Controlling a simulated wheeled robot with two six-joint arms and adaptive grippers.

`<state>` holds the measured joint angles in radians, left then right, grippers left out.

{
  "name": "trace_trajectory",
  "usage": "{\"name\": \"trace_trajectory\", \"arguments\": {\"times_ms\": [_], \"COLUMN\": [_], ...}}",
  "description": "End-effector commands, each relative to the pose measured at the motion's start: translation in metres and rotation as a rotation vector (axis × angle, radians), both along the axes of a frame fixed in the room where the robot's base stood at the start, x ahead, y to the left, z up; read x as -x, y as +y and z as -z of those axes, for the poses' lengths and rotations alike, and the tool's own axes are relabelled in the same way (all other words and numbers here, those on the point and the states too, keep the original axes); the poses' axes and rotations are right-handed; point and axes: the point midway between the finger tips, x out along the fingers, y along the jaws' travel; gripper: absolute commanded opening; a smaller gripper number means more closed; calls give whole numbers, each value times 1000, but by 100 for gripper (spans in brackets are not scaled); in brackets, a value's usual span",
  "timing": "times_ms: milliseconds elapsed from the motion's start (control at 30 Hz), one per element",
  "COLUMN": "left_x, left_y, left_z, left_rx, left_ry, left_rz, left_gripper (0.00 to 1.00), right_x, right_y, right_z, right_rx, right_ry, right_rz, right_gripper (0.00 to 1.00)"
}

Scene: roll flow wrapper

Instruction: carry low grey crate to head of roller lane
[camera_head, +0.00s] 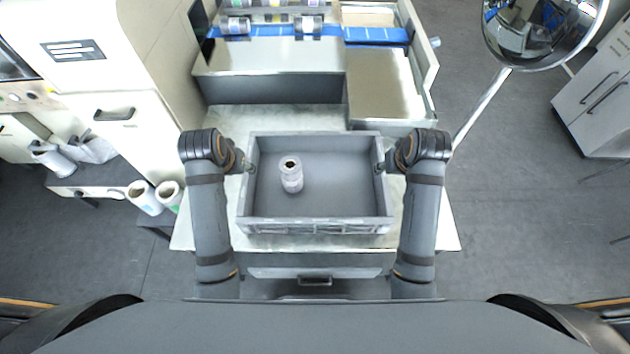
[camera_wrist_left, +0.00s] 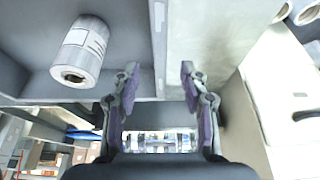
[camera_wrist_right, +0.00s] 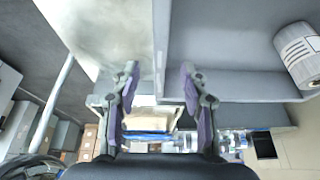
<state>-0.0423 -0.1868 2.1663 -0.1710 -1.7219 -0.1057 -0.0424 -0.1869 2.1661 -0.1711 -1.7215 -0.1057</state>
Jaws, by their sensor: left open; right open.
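The low grey crate (camera_head: 315,226) sits on a pale metal table in front of me in the head view. One white roll with a label (camera_head: 291,175) stands inside it, left of the middle. My left gripper (camera_head: 247,166) is at the crate's left wall and my right gripper (camera_head: 380,167) at its right wall. In the left wrist view the open fingers (camera_wrist_left: 158,85) lie on either side of the crate wall (camera_wrist_left: 160,50). In the right wrist view the open fingers (camera_wrist_right: 160,85) also straddle the wall (camera_wrist_right: 161,45). I cannot tell whether the fingers touch it.
The metal table (camera_head: 440,230) has bare room around the crate. Behind it stands a machine with blue strips (camera_head: 375,35) and several small rolls. White rolls (camera_head: 145,197) stand at the left. A round mirror (camera_head: 540,30) on a pole is at the right.

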Motion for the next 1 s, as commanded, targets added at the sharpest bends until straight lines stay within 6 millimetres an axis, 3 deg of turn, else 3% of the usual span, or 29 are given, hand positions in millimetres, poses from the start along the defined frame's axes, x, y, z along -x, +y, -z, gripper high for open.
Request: {"name": "trace_trajectory", "arguments": {"times_ms": [533,700,1000], "left_x": [-34,-39,-40], "left_y": [0,0,0], "left_z": [81,92,94], "left_rx": [-1,0,-1], "left_ry": [2,0,1], "left_rz": [1,-1,-1], "left_gripper": [44,44,44], "right_x": [-34,-39,-39], "right_y": [0,0,0], "right_z": [81,92,95], "right_rx": [0,0,0], "right_ry": [2,0,1], "right_rz": [-1,1,1], "right_gripper": [44,44,44]}}
